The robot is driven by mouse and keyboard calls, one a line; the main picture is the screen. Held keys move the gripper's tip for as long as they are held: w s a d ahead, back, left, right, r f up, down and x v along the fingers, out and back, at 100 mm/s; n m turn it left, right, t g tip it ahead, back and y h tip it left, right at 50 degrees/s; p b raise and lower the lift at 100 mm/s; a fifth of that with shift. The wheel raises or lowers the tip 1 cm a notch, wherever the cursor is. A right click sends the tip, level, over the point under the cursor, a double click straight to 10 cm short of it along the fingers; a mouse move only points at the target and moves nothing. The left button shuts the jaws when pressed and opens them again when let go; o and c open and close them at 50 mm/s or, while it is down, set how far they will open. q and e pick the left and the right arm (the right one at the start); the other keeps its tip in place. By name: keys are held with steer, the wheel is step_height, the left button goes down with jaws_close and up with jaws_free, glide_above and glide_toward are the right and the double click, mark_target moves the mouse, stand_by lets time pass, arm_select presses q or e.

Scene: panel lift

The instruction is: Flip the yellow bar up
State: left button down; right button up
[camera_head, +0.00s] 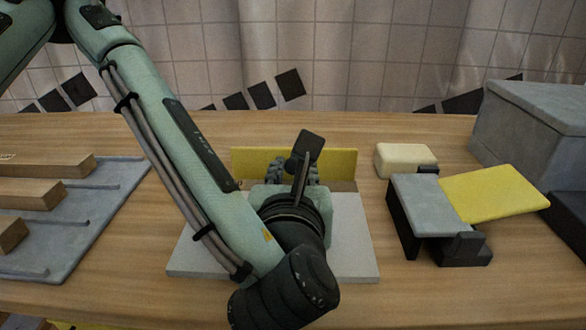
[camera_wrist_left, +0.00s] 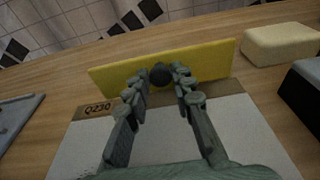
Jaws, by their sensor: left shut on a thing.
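The yellow bar (camera_head: 338,163) stands raised along the far edge of a pale board (camera_head: 352,240) in the head view, behind my left gripper. It also shows in the left wrist view (camera_wrist_left: 215,58), with its face toward the camera. My left gripper (camera_head: 292,168) is at the bar's middle. In the left wrist view its fingers (camera_wrist_left: 160,76) are closed around a dark round knob (camera_wrist_left: 161,73) on the front of the bar. My wrist hides part of the bar and board in the head view. My right gripper is not in view.
A grey tray with wooden blocks (camera_head: 45,165) lies at left. At right are a cream block (camera_head: 405,158), a grey-and-black stand (camera_head: 420,205), a yellow plate (camera_head: 495,193) and a large grey box (camera_head: 535,125). Table between board and stand is clear.

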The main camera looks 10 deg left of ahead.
arm_select(q)
steer(key=shift+f, duration=0.1)
steer(key=c, duration=1.3)
jaws_free()
